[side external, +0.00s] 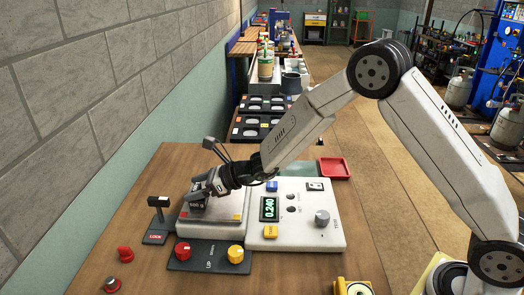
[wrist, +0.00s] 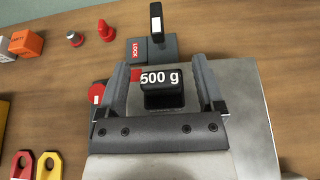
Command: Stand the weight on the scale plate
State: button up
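The black weight marked "500 g" (wrist: 163,98) is on the scale plate (wrist: 245,115), near its edge by the lock lever, and looks upright. My gripper (wrist: 160,75) is around it, with a finger on each side and a visible gap between each finger and the weight. In the side external view my gripper (side external: 203,188) is low over the plate (side external: 222,216) and partly hides the weight. The scale (side external: 307,235) has a green display (side external: 269,208) reading 0.240.
A lock lever (side external: 160,207) stands just left of the plate. A panel with a red knob (side external: 183,252) and a yellow knob (side external: 236,253) lies in front. Red pieces (side external: 124,253) are at front left. A red tray (side external: 333,168) sits behind the scale.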

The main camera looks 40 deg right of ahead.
jog(key=shift+r, duration=0.1)
dwell(0.3)
jog(key=shift+d+r, duration=0.1)
jog(key=shift+r, duration=0.05)
jog(key=shift+s+d+r, duration=0.1)
jog(key=shift+s+d, duration=0.1)
jog(key=shift+s, duration=0.05)
jog(key=v, duration=1.1)
jog(key=shift+s, duration=0.1)
